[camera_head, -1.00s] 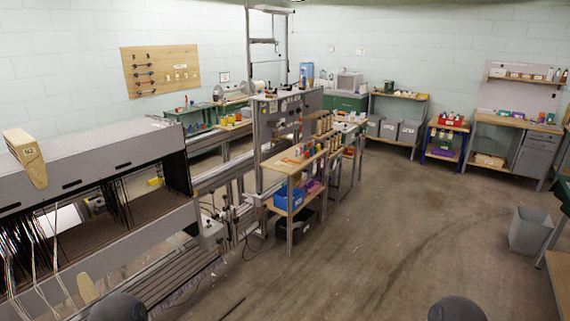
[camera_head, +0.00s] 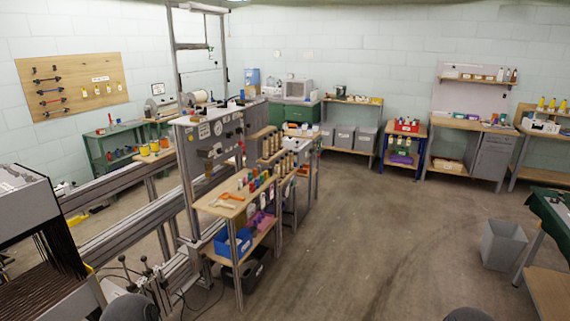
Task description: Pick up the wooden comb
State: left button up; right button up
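I cannot clearly make out a wooden comb. Small orange and tan items (camera_head: 231,196) lie at the near end of a wooden-topped bench (camera_head: 215,211) left of centre, too small to identify. Neither gripper is in view. Only dark rounded parts of my own body show at the bottom edge.
A loom frame (camera_head: 30,209) with dark threads stands at the near left, with metal rails running behind it. A grey bin (camera_head: 502,246) and a green-topped table (camera_head: 553,212) are at the right. The concrete floor (camera_head: 380,235) between is open.

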aim_at(215, 203)
jog(key=i+l, duration=0.1)
jog(key=i, duration=2)
jog(key=j+u, duration=0.05)
jog(key=j, duration=0.05)
